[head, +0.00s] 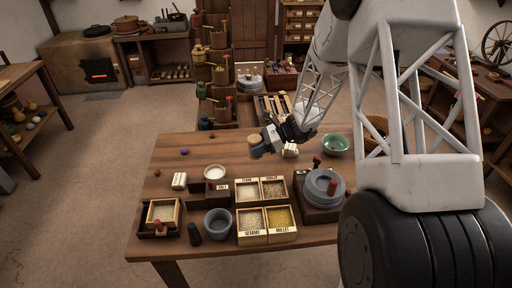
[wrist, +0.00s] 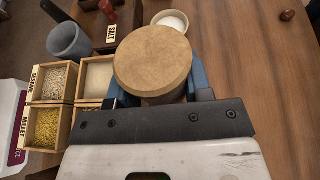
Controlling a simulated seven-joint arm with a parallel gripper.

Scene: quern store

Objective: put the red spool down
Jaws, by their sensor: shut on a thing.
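My gripper (head: 262,147) is above the wooden table (head: 190,148), over its back middle part. In the wrist view my gripper's blue fingers (wrist: 158,95) stand on either side of a thick round thing with a flat tan end (wrist: 152,58), and they are shut on it. The held thing also shows in the head view as a small tan-brown cap (head: 254,138). Its sides are mostly hidden, and I see no red on it, so I cannot tell if it is the red spool. It appears held clear of the table top.
Grain boxes (head: 264,214), a white bowl (head: 215,172), a grey pot (head: 218,222) and a quern (head: 322,187) fill the table's front. A green bowl (head: 335,144) stands at right. Bare wood surrounds the ball.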

